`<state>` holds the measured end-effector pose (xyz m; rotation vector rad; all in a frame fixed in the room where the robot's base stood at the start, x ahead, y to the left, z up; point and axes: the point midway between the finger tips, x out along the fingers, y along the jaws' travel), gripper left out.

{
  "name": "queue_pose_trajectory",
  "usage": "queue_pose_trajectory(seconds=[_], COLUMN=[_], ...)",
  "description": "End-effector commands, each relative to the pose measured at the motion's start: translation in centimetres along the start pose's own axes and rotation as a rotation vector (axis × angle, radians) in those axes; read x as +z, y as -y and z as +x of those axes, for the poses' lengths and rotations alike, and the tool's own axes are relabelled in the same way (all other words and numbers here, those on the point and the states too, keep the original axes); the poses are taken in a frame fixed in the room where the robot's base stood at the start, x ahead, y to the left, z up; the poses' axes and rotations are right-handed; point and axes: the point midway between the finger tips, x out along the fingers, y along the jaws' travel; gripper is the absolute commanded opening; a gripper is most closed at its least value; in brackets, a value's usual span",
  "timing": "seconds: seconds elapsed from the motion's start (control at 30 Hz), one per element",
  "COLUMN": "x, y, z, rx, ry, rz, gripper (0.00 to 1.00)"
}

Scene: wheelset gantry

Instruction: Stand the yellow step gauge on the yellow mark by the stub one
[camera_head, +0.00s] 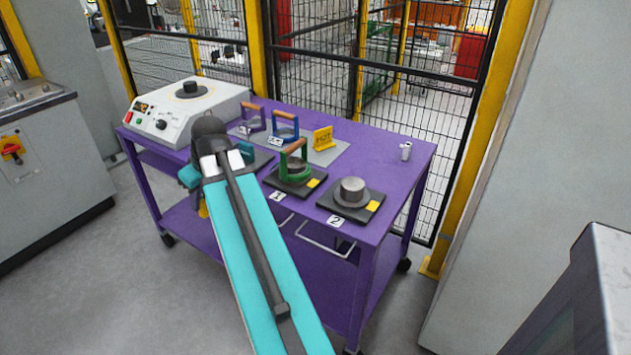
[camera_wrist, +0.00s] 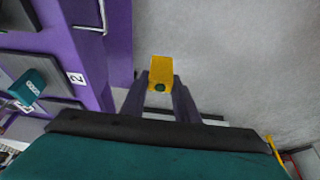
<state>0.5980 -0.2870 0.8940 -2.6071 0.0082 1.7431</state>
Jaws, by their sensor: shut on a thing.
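My gripper (camera_wrist: 160,98) is shut on the yellow step gauge (camera_wrist: 160,70). It holds the gauge clear of the grey floor, beside the purple cart. In the head view a small yellow part (camera_head: 203,208) shows below the end of my arm, left of the cart's front. Stub one's dark plate (camera_head: 276,180) lies on the cart, behind the label 1. A green frame with a brown handle (camera_head: 293,155) stands over its stub and partly hides it. The yellow mark (camera_head: 313,183) is at the plate's right front corner and looks bare.
The purple cart (camera_head: 405,170) also carries stub two (camera_head: 351,190), purple (camera_head: 253,118) and blue (camera_head: 286,127) handled pieces, a yellow HOT sign (camera_head: 323,138), a white heater (camera_head: 215,100) and a small white cylinder (camera_head: 406,150). A teal block (camera_head: 247,151) stands by my arm. Open floor lies in front.

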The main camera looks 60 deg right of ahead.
Motion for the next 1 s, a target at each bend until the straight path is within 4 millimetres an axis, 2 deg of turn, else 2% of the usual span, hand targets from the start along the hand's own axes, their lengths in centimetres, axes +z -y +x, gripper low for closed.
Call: queue_pose_trajectory(seconds=[0.1, 0.5, 1.0], x=[1.8, 8.0, 16.9], y=[-2.6, -9.6, -16.5], z=[-1.2, -4.7, -9.6], rx=[0.002, 0.002, 0.003], ry=[0.0, 0.0, -0.001], rz=[0.005, 0.004, 0.004], gripper=[0.03, 0.03, 0.03])
